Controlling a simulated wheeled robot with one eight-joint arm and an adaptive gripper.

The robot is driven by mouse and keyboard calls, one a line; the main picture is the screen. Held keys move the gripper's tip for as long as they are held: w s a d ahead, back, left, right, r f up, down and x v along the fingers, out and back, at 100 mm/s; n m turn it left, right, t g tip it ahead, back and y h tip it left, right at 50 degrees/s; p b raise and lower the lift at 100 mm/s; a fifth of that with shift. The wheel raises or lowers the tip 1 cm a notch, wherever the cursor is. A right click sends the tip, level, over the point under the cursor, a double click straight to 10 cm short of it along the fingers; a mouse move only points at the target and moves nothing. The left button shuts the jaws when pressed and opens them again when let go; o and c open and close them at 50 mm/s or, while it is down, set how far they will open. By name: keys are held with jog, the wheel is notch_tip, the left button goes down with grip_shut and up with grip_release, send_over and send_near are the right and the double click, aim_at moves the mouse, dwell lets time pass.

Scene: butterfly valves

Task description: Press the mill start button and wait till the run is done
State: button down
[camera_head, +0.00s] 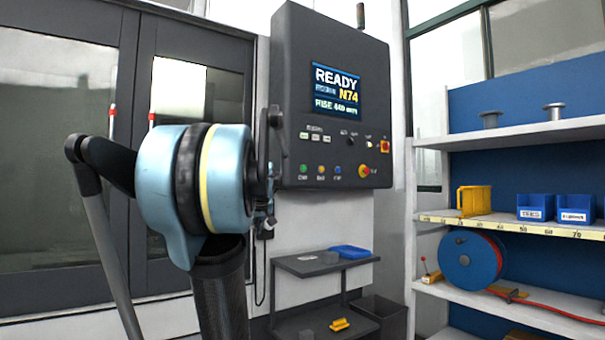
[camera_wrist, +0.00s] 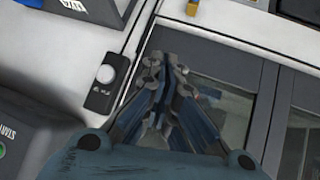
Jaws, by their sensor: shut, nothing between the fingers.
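My gripper (camera_wrist: 162,62) is shut and empty in the wrist view, its fingertips close together. At the lower left of that view a dark box (camera_wrist: 35,140) carries a partly readable label that seems to begin with "STA". A green button (camera_wrist: 3,150) sits on it, cut by the picture's edge. In the head view the dark control panel (camera_head: 285,75) has a screen (camera_head: 336,90) reading "READY" and "N74". A green button (camera_head: 304,169) is on its lower row. My gripper is apart from the box.
A dark plate with a round pale knob (camera_wrist: 105,75) lies left of my fingers. The panel also has a red mushroom button (camera_head: 363,172). Dark machine doors (camera_head: 190,200) stand at the left. A small shelf (camera_head: 300,264) is below the panel, and storage shelves (camera_head: 520,135) stand right.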

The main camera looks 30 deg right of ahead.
aim_at(304, 168)
jog(key=w+d+r+h, duration=0.1)
jog(key=d+r+h, duration=0.1)
jog(key=d+r, duration=0.5)
jog(key=w+d+r+m+t+h, duration=0.1)
jog(key=w+d+r+h, duration=0.1)
jog(key=d+r, duration=0.5)
jog(key=w+d+r+t+h, duration=0.1)
jog(key=d+r, duration=0.6)
jog(key=d, duration=1)
jog(key=shift+w+r+m+h, duration=0.4)
jog(key=shift+w+h, duration=0.05)
jog(key=shift+h, duration=0.45)
jog(key=shift+w+a, duration=0.1)
jog(key=shift+w+a, duration=0.2)
jog(key=shift+w, duration=1.95)
jog(key=shift+w+a, duration=0.15)
jog(key=shift+w, duration=2)
